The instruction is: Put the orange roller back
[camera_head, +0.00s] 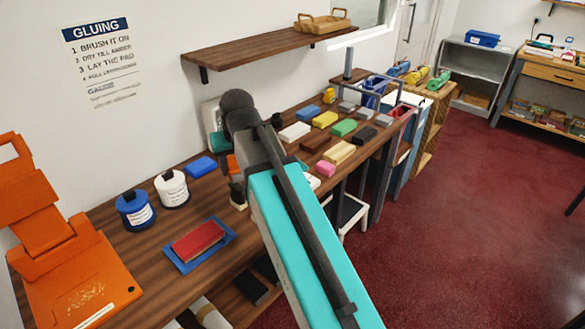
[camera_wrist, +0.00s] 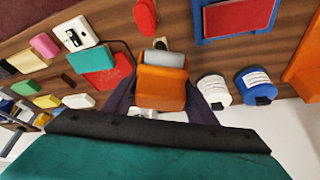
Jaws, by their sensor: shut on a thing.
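The orange roller (camera_wrist: 162,88), a broad orange body with a grey cylinder (camera_wrist: 165,58) at its far end, sits between the two dark fingers of my gripper (camera_wrist: 162,100) in the wrist view. The fingers are shut on its orange body. In the head view a small orange patch, probably the roller (camera_head: 232,163), shows beside my teal arm. The arm hides most of my gripper there. I cannot tell whether the roller touches the counter.
A blue can (camera_head: 135,209) and a white can (camera_head: 171,188) stand left of my arm. A red block lies on a blue tray (camera_head: 175,262) in front. An orange folding stand (camera_head: 75,275) fills the left end. Several coloured blocks (camera_head: 343,127) lie right of my arm.

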